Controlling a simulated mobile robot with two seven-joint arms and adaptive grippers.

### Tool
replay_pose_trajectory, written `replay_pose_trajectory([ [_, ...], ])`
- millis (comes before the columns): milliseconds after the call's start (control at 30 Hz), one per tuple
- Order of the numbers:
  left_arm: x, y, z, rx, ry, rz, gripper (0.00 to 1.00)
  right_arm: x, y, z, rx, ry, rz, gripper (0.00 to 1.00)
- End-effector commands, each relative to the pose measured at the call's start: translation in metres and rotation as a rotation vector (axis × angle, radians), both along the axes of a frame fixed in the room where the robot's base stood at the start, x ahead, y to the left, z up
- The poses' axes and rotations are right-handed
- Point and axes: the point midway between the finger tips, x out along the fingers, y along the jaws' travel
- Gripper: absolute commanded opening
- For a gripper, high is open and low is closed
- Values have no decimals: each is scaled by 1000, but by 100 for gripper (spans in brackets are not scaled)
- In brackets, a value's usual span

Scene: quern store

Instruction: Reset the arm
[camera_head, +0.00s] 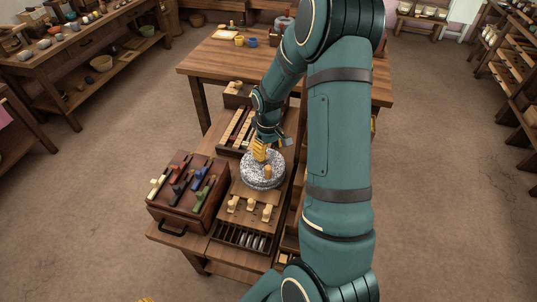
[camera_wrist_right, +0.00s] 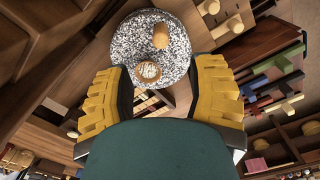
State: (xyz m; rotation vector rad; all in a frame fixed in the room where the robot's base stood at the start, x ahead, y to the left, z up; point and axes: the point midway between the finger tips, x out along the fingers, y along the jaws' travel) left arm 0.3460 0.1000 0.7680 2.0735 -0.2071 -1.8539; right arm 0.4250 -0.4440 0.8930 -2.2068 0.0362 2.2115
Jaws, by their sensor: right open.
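My right arm reaches in from the right of the head view, and its yellow-fingered right gripper (camera_head: 260,151) is just above the round speckled quern stone (camera_head: 263,174). In the right wrist view my two yellow fingers stand wide apart, with nothing between them. The quern stone (camera_wrist_right: 178,50) lies beyond the fingertips, with an upright wooden peg handle (camera_wrist_right: 160,36) and a round opening (camera_wrist_right: 148,72) with pale contents. From the head view I cannot tell whether the fingers touch the stone. A small yellow tip of my left gripper (camera_head: 147,299) shows at the bottom edge.
The quern stands on a wooden bench, with a brown case (camera_head: 180,216) of coloured-handled tools to its left and wooden knobs (camera_head: 250,208) in front. A larger table (camera_head: 215,66) stands behind, bearing cups. Shelves line both sides. The floor (camera_head: 80,220) at left is clear.

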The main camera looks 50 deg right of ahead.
Motion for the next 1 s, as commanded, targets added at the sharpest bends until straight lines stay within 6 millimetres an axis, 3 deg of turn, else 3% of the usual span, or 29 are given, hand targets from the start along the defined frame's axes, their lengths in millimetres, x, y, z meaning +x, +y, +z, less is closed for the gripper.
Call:
replay_pose_trajectory([
  [567, 0, 0, 0, 0, 0, 0, 52, 0, 1, 0, 1, 0, 0, 56],
  [667, 0, 0, 0, 0, 0, 0, 52, 3, 12, -7, 14, -5, 5, 56],
  [767, 0, 0, 0, 0, 0, 0, 52, 9, 46, -25, 52, -27, 14, 56],
  [867, 0, 0, 0, 0, 0, 0, 52, 14, 101, -52, 113, -59, 18, 56],
  [1000, 0, 0, 0, 0, 0, 0, 52, 4, 191, -88, 211, -97, -1, 56],
])
